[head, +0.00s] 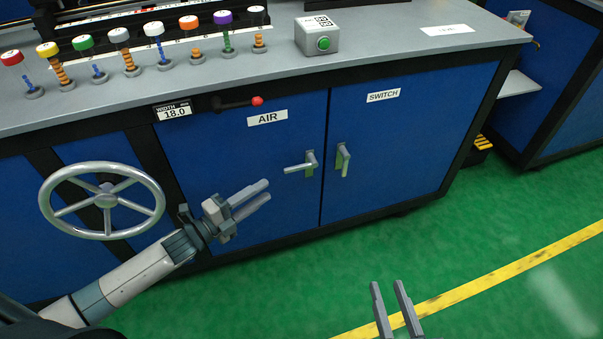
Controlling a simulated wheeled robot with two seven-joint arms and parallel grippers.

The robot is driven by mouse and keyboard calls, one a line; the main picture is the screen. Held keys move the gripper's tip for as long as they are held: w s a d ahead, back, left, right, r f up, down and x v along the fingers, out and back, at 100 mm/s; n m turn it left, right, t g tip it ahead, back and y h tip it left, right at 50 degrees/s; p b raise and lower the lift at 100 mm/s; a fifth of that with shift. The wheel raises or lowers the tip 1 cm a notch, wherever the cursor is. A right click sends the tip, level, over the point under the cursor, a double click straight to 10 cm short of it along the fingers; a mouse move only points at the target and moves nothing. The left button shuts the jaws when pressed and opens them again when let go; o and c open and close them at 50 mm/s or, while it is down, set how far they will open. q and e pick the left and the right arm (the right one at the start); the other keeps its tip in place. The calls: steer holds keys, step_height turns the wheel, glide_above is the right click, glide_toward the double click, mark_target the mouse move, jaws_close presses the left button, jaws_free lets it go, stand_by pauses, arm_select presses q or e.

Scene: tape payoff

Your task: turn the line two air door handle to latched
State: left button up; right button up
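The blue AIR door (240,185) is the left one of two doors on the cabinet front, under a white AIR label (267,118). Its grey lever handle (300,167) sits near its right edge and lies roughly level, pointing left. My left gripper (266,192) is in front of this door, below and left of the handle. Its fingers are apart with nothing between them, and it does not touch the handle. My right gripper (390,287) shows at the bottom over the green floor. Its fingers are apart and empty.
The SWITCH door (400,150) has a handle (343,160) pointing down, close to the air handle. A grey handwheel (102,200) stands left. A red-knobbed lever (257,101) is above. Several colored-top posts and a green-button box (318,37) stand on the bench.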

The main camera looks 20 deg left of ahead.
mark_target(291, 172)
arm_select(q)
steer(key=shift+w+d+r+m+h, duration=0.1)
steer(key=shift+d+r+m+h, duration=0.1)
steer(key=shift+r+m, duration=0.15)
steer(key=shift+w+d+r+m+h, duration=0.1)
steer(key=shift+r+m+h, duration=0.15)
steer(key=shift+m, duration=0.1)
arm_select(e)
steer(key=shift+r, duration=0.9)
